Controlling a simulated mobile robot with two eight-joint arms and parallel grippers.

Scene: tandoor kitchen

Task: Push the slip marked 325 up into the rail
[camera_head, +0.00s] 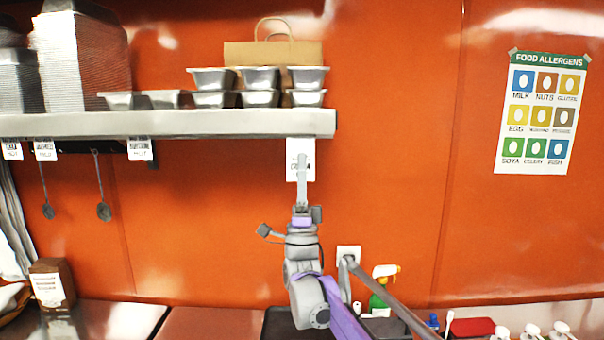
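A white slip (292,167) is upright against the orange wall, just below the right end of the metal shelf's front edge (230,123). Its top edge meets the shelf's lower edge in the picture; I cannot tell whether it is inside a rail. Its print is too small to read and partly hidden by my fingers. My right gripper (302,162) points up, its narrow fingers together over the middle of the slip, apparently gripping it. Other white slips (45,150) and (140,149) hang along the shelf edge at the left. My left gripper is out of view.
Metal pans (259,78) and a paper bag (272,52) stand on the shelf. Two ladles (103,211) hang below it at left. A green spray bottle (383,290) and a brown box (53,283) stand below. An allergen poster (543,112) is at right; the wall between is clear.

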